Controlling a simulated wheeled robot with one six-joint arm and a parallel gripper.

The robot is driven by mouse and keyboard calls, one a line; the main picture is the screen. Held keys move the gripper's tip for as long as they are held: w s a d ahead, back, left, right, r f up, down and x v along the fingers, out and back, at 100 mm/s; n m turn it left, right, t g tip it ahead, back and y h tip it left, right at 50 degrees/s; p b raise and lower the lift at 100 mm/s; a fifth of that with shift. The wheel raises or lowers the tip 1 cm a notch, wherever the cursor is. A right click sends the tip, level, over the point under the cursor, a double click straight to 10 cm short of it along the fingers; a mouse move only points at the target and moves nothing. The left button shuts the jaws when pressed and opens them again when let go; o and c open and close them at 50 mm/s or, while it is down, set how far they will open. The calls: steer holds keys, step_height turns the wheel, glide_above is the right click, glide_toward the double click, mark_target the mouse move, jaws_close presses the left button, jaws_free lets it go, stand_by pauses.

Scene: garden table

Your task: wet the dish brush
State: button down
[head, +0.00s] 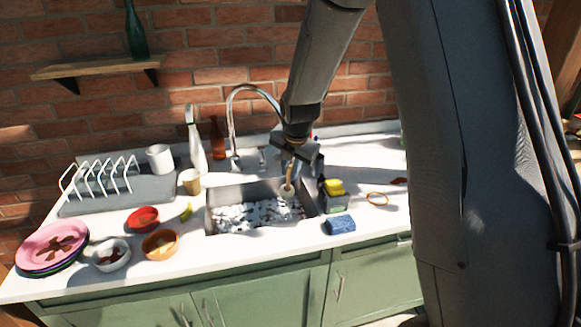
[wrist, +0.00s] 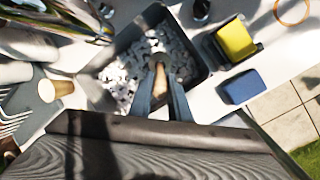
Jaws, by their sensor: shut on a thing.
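My gripper (head: 297,158) is shut on the dish brush (head: 289,188), gripping its tan handle. The brush points down, with its pale round head lowest, over the right part of the sink (head: 211,221). The wrist view shows the brush (wrist: 160,78) between my two fingers (wrist: 161,102), above the grey sink (wrist: 113,49). White and grey foam-like clumps (head: 250,213) cover the sink bottom. I cannot tell whether the brush head touches them. The curved metal tap (head: 231,108) stands behind the sink, left of my gripper; no water stream is visible.
Right of the sink are a caddy with a yellow sponge (head: 334,187) and a blue sponge (head: 340,224). Left are a beige cup (head: 191,181), a red bowl (head: 143,217), an orange bowl (head: 160,245), stacked plates (head: 50,246) and a dish rack (head: 98,178). Bottles (head: 196,145) stand behind.

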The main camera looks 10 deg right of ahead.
step_height(320, 180, down, 7)
steer(key=b, duration=0.5)
steer(key=shift+f, duration=0.15)
steer(key=shift+f+b, duration=1.3)
steer(key=shift+f, duration=1.45)
step_height(320, 180, up, 13)
steer(key=p, duration=1)
steer(key=shift+r, duration=1.05)
